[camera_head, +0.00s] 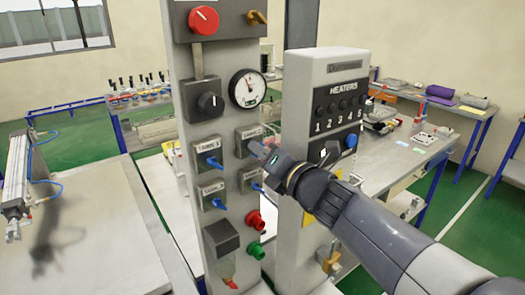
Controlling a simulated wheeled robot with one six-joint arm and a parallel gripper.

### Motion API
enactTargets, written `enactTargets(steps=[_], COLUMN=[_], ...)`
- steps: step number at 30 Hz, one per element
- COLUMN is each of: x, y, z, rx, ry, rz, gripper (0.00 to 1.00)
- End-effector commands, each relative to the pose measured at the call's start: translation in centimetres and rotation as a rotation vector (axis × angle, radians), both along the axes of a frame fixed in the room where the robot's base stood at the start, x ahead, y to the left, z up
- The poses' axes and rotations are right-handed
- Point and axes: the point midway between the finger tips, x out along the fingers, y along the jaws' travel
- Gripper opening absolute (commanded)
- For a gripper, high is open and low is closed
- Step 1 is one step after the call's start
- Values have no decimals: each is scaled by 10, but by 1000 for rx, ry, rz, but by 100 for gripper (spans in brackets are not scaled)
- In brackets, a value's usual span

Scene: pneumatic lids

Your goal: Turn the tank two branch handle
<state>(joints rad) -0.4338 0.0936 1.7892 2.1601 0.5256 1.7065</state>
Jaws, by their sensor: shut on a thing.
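A grey control column holds several small boxes with blue branch handles. The upper right box (246,137) has a label too small to read surely; it may be tank two. My gripper (260,150) reaches in from the right and is shut on that box's handle, which the fingers mostly hide. The upper left box (207,152) has a blue handle (213,162) pointing right and slightly down. The lower left box (210,193) has a blue handle (220,207) pointing down-right. The lower right box (248,178) shows its handle (257,187) just below my gripper.
A round gauge (247,88) and a red knob (204,20) sit higher on the column. Red (256,221) and green (257,251) buttons stick out below. A heaters panel (335,95) stands close to the right, behind my wrist. A bench (85,230) with a pneumatic cylinder (16,175) lies left.

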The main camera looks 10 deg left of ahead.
Motion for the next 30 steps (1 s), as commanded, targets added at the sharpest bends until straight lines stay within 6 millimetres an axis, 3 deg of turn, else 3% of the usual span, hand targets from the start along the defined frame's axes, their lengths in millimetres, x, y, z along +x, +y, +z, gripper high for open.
enactTargets(steps=[12,13,16,25,30], x=[0,0,0,-1,-12], y=[0,0,0,-2,-15], z=[-1,-1,-1,0,0], rx=[5,5,5,5,6], ry=[7,7,7,5,3], rz=[-1,-1,-1,-1,-1], gripper=[0,18,26,27,27])
